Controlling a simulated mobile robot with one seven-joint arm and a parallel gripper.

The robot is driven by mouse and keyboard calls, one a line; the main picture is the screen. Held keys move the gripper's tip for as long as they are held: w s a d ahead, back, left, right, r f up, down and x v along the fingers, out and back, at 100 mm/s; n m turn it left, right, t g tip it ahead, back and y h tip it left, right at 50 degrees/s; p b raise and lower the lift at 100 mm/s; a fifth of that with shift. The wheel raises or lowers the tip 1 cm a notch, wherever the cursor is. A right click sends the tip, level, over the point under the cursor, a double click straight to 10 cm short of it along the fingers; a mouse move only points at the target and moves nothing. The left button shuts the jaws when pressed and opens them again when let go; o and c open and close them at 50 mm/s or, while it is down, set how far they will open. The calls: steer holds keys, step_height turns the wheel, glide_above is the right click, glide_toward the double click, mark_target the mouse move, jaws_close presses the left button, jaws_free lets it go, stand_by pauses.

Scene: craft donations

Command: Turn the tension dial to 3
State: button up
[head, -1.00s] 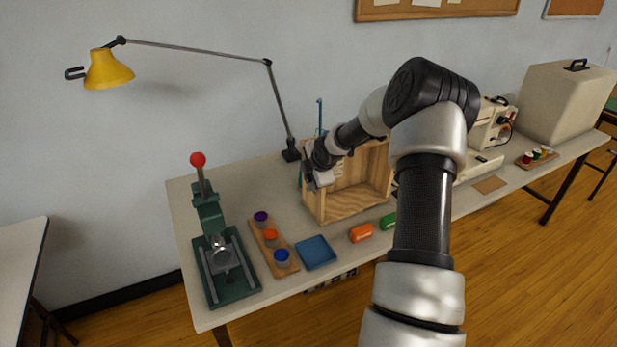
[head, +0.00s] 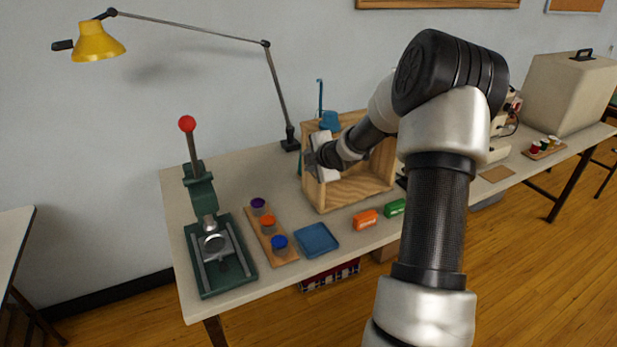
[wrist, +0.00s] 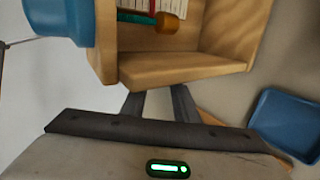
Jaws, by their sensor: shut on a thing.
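The sewing machine (head: 498,153) stands at the right of the table in the head view, mostly hidden behind my arm. I cannot make out a tension dial or its numbers in either view. My gripper (head: 309,160) is at the left side of an open wooden box (head: 347,192), far from the machine. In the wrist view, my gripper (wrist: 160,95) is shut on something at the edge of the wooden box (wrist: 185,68). Its fingertips are hidden there, so I cannot tell what it holds.
A blue tray (head: 316,240), an orange pack (head: 365,219), a green pack (head: 396,207) and a rack of jars (head: 283,252) lie in front. A green press (head: 220,255) stands left. A lamp (head: 100,40) arches behind. A large cream case (head: 568,92) stands far right.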

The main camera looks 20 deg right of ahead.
steer(key=shift+s+f+m+t+b, duration=0.1)
steer(key=shift+f+t+b, duration=0.3)
steer(key=shift+t+b, duration=1.5)
steer(key=shift+f+m+t+b, duration=0.1)
steer(key=shift+f+t+b, duration=0.25)
steer(key=shift+t+b, duration=1.6)
steer(key=shift+s+f+m+t+b, duration=0.1)
steer(key=shift+f+t+b, duration=0.3)
steer(key=shift+t+b, duration=1.5)
steer(key=shift+w+t, duration=0.1)
steer(key=shift+t, duration=0.25)
steer(key=o, duration=1.1)
steer(key=shift+c, duration=0.2)
